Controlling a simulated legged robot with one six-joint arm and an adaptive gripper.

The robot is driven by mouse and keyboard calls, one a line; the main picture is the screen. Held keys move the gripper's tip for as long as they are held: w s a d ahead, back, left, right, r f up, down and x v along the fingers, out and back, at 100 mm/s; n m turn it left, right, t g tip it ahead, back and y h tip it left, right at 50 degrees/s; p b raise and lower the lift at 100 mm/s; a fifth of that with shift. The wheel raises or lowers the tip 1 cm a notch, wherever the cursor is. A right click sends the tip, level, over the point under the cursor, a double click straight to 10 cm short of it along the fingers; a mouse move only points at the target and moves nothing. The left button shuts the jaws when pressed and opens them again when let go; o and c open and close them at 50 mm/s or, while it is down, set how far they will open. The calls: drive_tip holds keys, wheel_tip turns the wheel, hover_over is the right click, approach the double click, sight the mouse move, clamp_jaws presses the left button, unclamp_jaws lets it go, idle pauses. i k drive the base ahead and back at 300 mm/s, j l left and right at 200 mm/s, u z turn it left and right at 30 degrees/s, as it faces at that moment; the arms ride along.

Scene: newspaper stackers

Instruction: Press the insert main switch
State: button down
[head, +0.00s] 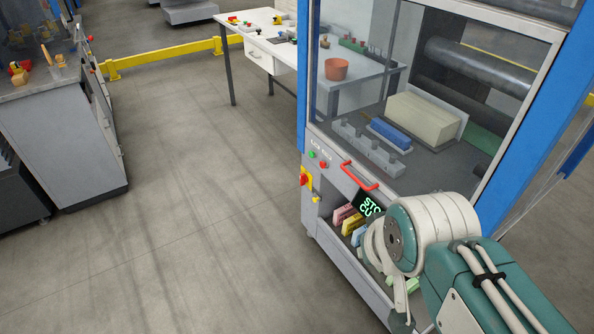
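The machine (309,90) with blue posts stands on the right. On the left end of its front is a red knob on a yellow plate (305,179), which looks like a main switch. No label on it is readable. A green button (312,155) and a red button (323,164) sit just above it, and a small yellow part (316,199) just below. My arm reaches in from the lower right, in front of the machine. Its end is to the right of and below the knob, clearly apart from it. My gripper's fingers are not clear behind the arm's links.
A red handle (359,176) sticks out from the machine's front. Below it is an open shelf with coloured bundles and a dark sign (372,205). A white table (262,38) stands behind, a grey cabinet (65,140) at left. The floor between is clear.

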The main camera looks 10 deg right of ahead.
sight(303, 179)
drive_tip(key=i+j+z, duration=0.1)
drive_tip(key=i+j, duration=0.3)
drive_tip(key=j, duration=0.25)
drive_tip(key=i+j+z, duration=0.15)
drive_tip(key=i+j, duration=0.25)
drive_tip(key=j, duration=0.25)
drive_tip(key=i+j+z, duration=0.15)
drive_tip(key=j, duration=0.15)
drive_tip(key=i+j, duration=0.15)
drive_tip(key=j, duration=0.25)
drive_tip(key=i+l+z, duration=0.05)
